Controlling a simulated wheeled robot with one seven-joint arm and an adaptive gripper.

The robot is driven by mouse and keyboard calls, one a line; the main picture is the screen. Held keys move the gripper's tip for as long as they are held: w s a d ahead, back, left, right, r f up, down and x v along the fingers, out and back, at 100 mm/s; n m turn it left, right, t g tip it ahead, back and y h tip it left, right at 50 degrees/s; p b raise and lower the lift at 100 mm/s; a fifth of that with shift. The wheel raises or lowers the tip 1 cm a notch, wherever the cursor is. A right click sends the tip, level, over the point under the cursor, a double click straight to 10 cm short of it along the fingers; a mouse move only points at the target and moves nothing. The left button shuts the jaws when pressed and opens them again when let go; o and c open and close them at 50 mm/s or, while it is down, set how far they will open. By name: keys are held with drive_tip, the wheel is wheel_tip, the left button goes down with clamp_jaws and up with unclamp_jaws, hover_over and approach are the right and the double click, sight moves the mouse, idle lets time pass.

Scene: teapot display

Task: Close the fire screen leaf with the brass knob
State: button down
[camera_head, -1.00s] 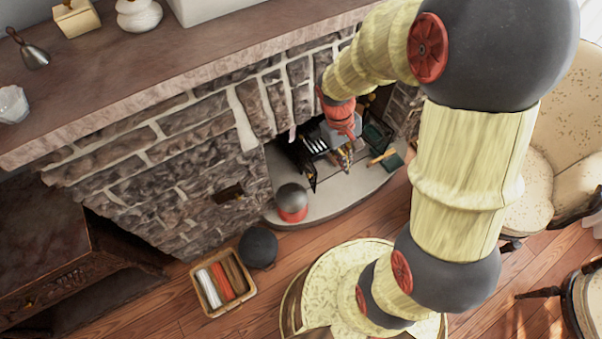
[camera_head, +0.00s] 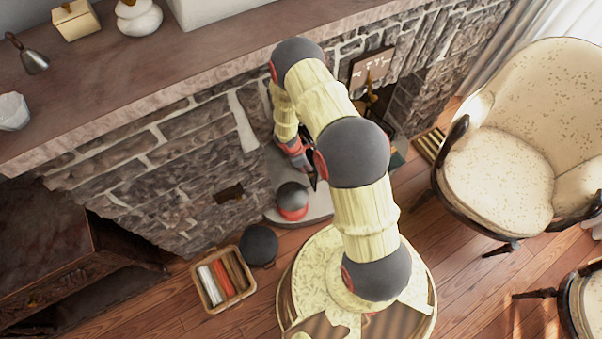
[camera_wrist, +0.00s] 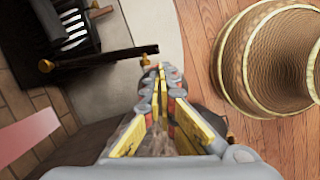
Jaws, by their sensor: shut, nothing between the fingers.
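In the wrist view, a black metal leaf (camera_wrist: 110,58), seen nearly edge-on, reaches from the hearth grate toward my fingertips. In the head view, my gripper (camera_head: 313,180) is low over the left part of the hearth, mostly behind my arm.
A dark ball on a red base (camera_head: 292,200) stands on the pale hearth (camera_head: 318,208). A dark round object (camera_head: 259,246) and a box of rolls (camera_head: 222,281) are on the floor. The stone mantel (camera_head: 170,85) overhangs behind. A cream armchair (camera_head: 510,150) stands right.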

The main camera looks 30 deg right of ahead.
drive_tip(key=n, duration=0.1)
drive_tip(key=b, duration=0.4)
hover_over(309, 175)
drive_tip(key=s+a, duration=0.1)
drive_tip(key=s, duration=0.1)
wheel_tip(309, 175, down, 10)
drive_tip(key=shift+a+r, duration=0.1)
drive_tip(key=shift+a, duration=0.05)
